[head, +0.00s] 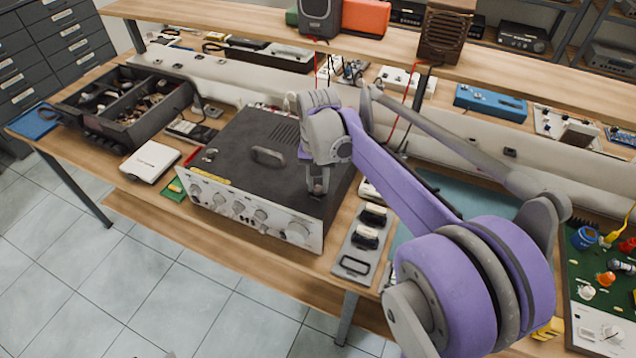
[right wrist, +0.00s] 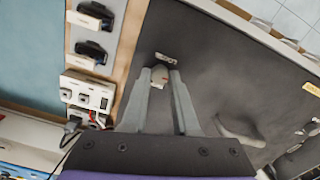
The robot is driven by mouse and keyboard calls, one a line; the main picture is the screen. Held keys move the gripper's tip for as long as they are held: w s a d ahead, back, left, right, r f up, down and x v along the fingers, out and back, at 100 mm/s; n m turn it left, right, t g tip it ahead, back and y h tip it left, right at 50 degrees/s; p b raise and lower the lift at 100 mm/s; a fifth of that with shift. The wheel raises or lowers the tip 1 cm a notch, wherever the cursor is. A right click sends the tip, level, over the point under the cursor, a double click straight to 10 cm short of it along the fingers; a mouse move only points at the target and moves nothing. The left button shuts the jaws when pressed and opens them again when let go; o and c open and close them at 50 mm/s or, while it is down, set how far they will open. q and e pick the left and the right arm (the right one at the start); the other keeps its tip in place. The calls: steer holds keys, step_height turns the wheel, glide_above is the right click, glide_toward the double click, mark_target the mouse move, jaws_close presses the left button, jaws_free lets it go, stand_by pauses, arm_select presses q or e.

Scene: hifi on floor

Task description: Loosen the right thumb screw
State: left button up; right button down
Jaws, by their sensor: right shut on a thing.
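The hi-fi amplifier (head: 240,140) sits on the wooden workbench, with a dark top, a silver front panel with knobs, and a handle (head: 268,156) on top. My right gripper (head: 318,190) points down at the right part of its top. In the right wrist view, its two fingers (right wrist: 160,76) are shut on the right thumb screw (right wrist: 159,74), a small light knob beside a small metal plate (right wrist: 166,58). The fingers hide the screw in the head view. My left gripper is out of view.
A grey panel with black clips (head: 366,238) lies close to the amplifier's right side. A black parts box (head: 135,110) and a white box (head: 150,161) stand to the left. A shelf (head: 230,20) runs above the bench's back. My right arm covers the bench's right part.

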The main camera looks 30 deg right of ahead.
steer(key=n, duration=0.4)
steer(key=shift+n, duration=0.3)
steer(key=n, duration=0.3)
steer(key=shift+n, duration=0.3)
steer(key=n, duration=0.4)
steer(key=shift+n, duration=2.2)
steer(key=c, duration=0.7)
jaws_free()
steer(key=shift+r, duration=0.1)
